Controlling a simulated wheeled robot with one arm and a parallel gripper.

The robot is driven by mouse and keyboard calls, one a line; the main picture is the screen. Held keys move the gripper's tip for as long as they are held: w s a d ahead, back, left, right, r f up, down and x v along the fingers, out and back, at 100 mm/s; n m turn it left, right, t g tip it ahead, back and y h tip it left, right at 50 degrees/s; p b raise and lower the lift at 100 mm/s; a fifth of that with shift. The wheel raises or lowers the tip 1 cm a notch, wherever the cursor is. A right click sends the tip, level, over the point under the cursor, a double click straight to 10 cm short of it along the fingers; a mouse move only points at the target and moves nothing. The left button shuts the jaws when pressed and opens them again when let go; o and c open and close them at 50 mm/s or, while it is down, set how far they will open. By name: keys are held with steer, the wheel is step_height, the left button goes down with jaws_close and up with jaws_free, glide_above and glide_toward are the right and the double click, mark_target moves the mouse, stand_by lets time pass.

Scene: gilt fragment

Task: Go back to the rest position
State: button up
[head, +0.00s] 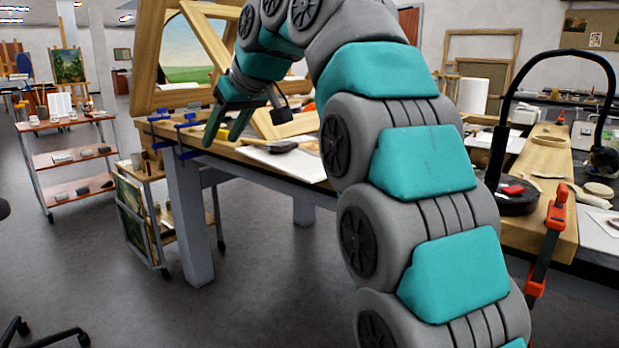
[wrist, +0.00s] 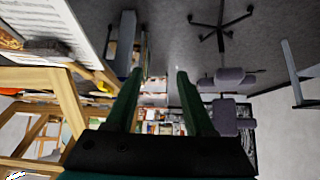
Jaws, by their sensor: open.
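My gripper (head: 228,124) shows in the head view at the end of my teal and grey arm, near the left end of the wooden workbench (head: 232,152). Its two green fingers point down and are apart, with nothing between them. In the wrist view my gripper (wrist: 160,75) also shows both fingers spread, with only distant floor and shelves seen past them. I cannot tell how far the fingertips are from the bench edge. My arm hides part of the bench's right side.
A small cart (head: 146,225) stands below, and a shelf trolley (head: 75,160) at far left. A red clamp (head: 546,240) is at right. Floor between is clear.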

steer(key=s+d+f+m+g+h, duration=0.25)
steer(key=s+d+f, duration=0.35)
steer(key=d+f, duration=0.3)
steer(key=s+d+f+m+g+h, duration=0.1)
steer(key=s+d+f+m+h, duration=0.15)
steer(key=s+d+f, duration=0.55)
steer(key=s+d+f+m+g, duration=0.1)
steer(key=s+d+f, duration=0.3)
steer(key=s+f, duration=0.3)
steer(key=s+d+f+m+g, duration=0.1)
steer(key=s+d+f, duration=0.3)
steer(key=s+f, duration=0.2)
steer(key=s+d+f+m+g+h, duration=0.1)
steer(key=s+d+f, duration=0.4)
steer(key=s, duration=0.5)
step_height(320, 180, down, 3)
steer(key=shift+s+r+m+g, duration=0.2)
steer(key=shift+m+g, duration=0.15)
steer(key=shift+m, duration=0.25)
steer(key=shift+d, duration=0.1)
